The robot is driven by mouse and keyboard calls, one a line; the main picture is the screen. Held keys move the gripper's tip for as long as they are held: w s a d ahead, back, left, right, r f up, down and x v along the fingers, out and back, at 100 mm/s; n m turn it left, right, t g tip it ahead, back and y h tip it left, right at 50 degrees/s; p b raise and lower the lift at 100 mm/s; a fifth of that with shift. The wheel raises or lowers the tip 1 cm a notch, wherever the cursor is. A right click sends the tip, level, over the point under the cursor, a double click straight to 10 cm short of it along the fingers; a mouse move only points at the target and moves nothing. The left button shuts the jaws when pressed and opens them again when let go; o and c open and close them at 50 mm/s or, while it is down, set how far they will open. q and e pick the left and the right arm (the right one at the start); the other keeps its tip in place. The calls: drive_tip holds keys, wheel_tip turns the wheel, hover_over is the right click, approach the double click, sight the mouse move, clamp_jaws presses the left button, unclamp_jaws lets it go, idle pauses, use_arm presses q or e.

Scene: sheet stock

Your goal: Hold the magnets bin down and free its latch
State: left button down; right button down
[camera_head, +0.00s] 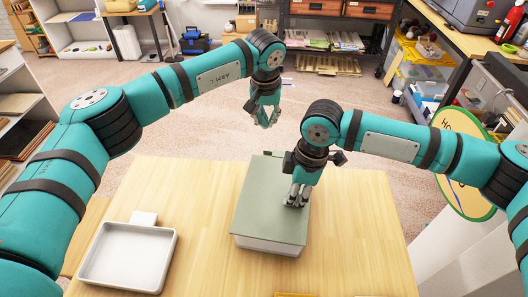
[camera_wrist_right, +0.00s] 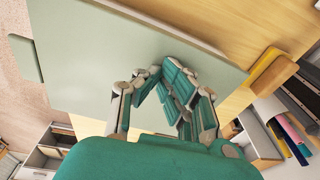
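A closed bin with a flat grey-green lid (camera_head: 262,212) and a pale lower body (camera_head: 266,246) sits on the wooden table. The lid also fills much of the right wrist view (camera_wrist_right: 90,60). A small green tab (camera_wrist_right: 25,58) sticks out at one lid edge there; I cannot tell if it is the latch. My right gripper (camera_head: 297,199) points down at the right part of the lid, its fingertips at or just above it; contact and finger spacing are unclear. My left gripper (camera_head: 265,119) hangs beyond the bin's far edge, fingers apart and empty.
A shallow white tray (camera_head: 130,256) lies on the table (camera_head: 345,235) at the left. A yellow object (camera_head: 294,295) shows at the near edge. The table right of the bin is clear. A round green-rimmed sign (camera_head: 462,165) stands beyond the right edge.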

drive_tip(key=shift+w+d+r+p, duration=0.1)
drive_tip(key=shift+w+r+p, duration=0.05)
drive_tip(key=shift+r+p, duration=0.85)
wheel_tip(320, 180, up, 3)
drive_tip(key=p, duration=0.2)
drive_tip(key=shift+f+p, duration=0.2)
drive_tip(key=shift+p, duration=0.15)
wheel_tip(320, 180, up, 4)
drive_tip(key=p, duration=0.4)
drive_tip(key=shift+r+p, duration=0.2)
drive_tip(key=shift+p, duration=0.15)
drive_tip(key=shift+f, duration=0.1)
